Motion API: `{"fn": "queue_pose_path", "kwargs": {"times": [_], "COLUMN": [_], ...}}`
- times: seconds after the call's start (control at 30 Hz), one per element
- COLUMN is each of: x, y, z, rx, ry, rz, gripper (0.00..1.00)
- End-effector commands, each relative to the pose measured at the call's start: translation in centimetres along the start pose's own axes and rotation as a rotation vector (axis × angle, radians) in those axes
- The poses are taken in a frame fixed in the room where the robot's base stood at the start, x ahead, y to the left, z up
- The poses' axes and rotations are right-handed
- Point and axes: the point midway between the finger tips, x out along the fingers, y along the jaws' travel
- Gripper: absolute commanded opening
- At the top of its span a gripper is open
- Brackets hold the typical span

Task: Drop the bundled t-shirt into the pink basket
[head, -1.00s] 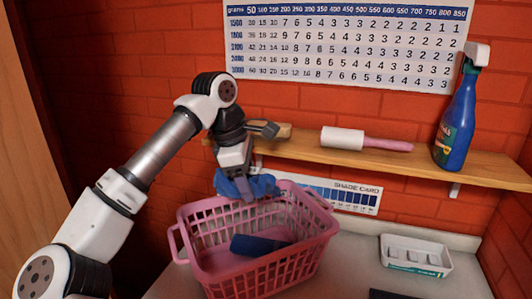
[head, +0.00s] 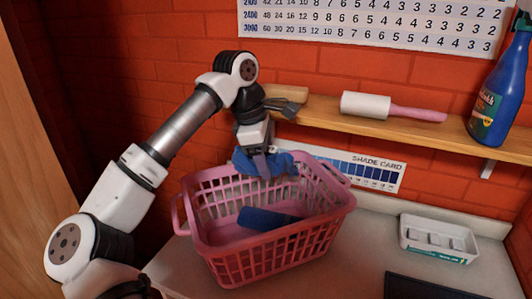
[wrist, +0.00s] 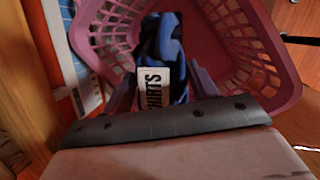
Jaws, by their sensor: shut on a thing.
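The bundled t-shirt (head: 280,164) is blue with dark patches and carries a white label reading "SHIRTS" in the wrist view (wrist: 153,88). My gripper (head: 262,163) is shut on it, pointing down at the back of the pink basket (head: 265,265). In the wrist view the fingers (wrist: 165,92) sit either side of the bundle, and the basket (wrist: 245,50) opens around and beyond it. The bundle is near the back rim; its exact height over the rim is hard to tell. A dark blue rolled item (head: 268,217) lies inside the basket.
A wooden shelf (head: 330,117) runs behind, close to my wrist, with a lint roller (head: 365,105), a brush (head: 288,93) and a blue spray bottle (head: 498,95). A white tray (head: 438,240) and a dark flat object (head: 425,288) are on the counter at right.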

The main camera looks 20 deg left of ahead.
Motion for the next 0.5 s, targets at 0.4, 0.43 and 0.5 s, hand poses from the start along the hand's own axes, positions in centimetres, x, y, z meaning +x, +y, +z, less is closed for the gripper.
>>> {"fn": "queue_pose_path", "kwargs": {"times": [0.4,0.43,0.5], "x": [0.35,0.35,0.36], "y": [-0.06,-0.06,-0.06], "z": [-0.07,-0.07,-0.07], "rx": [0.001,0.001,0.001], "ry": [0.000,0.000,0.000], "rz": [0.001,0.001,0.000], "gripper": [0.71,0.75,0.84]}}
